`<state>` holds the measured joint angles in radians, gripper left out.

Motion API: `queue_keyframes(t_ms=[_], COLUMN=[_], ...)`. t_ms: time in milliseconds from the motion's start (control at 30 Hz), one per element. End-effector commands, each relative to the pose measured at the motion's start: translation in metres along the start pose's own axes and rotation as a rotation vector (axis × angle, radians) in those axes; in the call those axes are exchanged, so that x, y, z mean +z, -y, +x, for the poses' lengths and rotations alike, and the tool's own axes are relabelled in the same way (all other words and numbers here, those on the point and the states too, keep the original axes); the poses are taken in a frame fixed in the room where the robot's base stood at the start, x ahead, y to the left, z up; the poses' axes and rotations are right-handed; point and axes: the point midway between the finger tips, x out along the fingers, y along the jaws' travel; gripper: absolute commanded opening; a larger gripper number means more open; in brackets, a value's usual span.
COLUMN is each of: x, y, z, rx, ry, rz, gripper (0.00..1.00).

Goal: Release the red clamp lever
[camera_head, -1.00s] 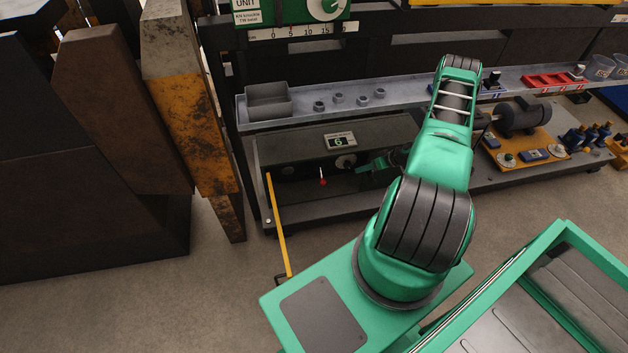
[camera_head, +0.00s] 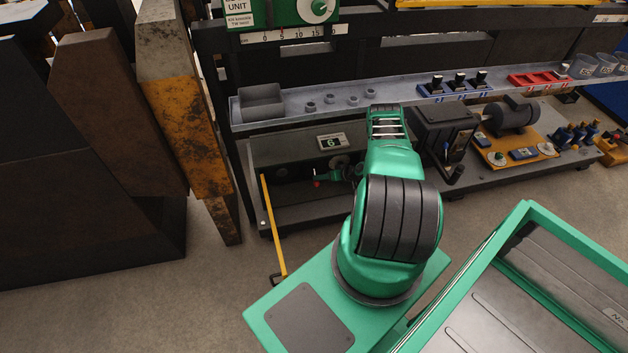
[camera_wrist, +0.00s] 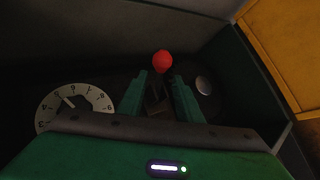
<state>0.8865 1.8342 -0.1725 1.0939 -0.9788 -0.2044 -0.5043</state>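The red clamp lever shows as a red ball knob (camera_head: 317,184) inside the low dark machine housing. In the wrist view the red knob (camera_wrist: 162,61) lies just past my fingertips, roughly between them. My gripper (camera_wrist: 160,77) is open there, with two green fingers spread. In the head view my gripper (camera_head: 326,174) has its tips right beside the knob, reaching in from the right. The lever's shaft is mostly hidden; I cannot tell whether the fingers touch it.
A white dial (camera_wrist: 75,104) and a round silver button (camera_wrist: 203,85) sit near the fingers. A display reading 6 (camera_head: 332,142) is above on the housing. A yellow bar (camera_head: 273,224) stands at the housing's left front. A shelf with nuts and a grey bin (camera_head: 262,103) runs above.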

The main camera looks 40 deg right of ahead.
Motion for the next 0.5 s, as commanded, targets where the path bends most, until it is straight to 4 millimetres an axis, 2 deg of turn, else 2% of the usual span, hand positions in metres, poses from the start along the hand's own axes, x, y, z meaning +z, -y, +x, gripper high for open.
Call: queue_keyframes(t_ms=[200,500], x=[0.0,-0.001], y=[-0.001,-0.001], z=[0.033,0.05], rx=[0.0,0.001], ry=[-0.001,-0.001], rz=[-0.001,0.002], gripper=[0.32,0.32])
